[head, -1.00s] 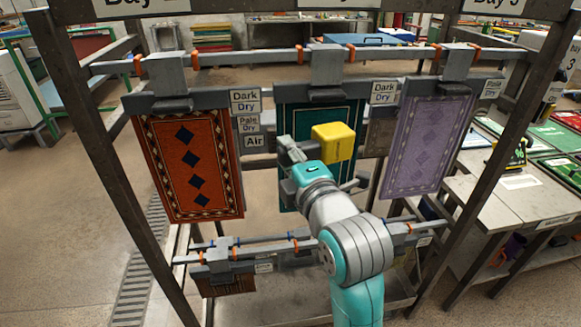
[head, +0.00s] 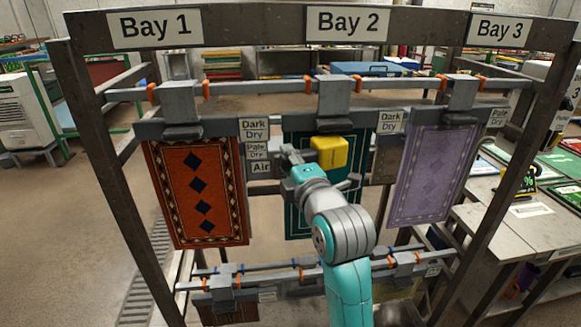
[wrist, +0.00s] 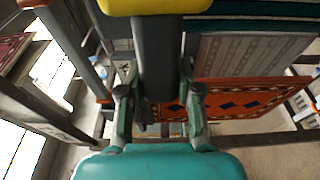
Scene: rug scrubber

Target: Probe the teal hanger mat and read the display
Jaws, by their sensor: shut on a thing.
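The teal mat (head: 297,222) hangs under the Bay 2 sign, with a pale border line. My arm and a yellow-headed tool cover much of its middle. My gripper (wrist: 158,108) is shut on the dark grey handle of this tool (wrist: 156,55). Its yellow block (head: 329,153) is in front of the upper part of the mat in the head view. I cannot tell whether the tool touches the mat. No readout on the tool faces either camera.
An orange diamond-patterned mat (head: 197,195) hangs at left and a lilac mat (head: 432,178) at right. Rack posts (head: 95,150) stand at both sides. A lower rail (head: 290,268) crosses below. A bench (head: 500,215) at right holds a black-and-yellow device (head: 526,181) with a partly visible green percent sign.

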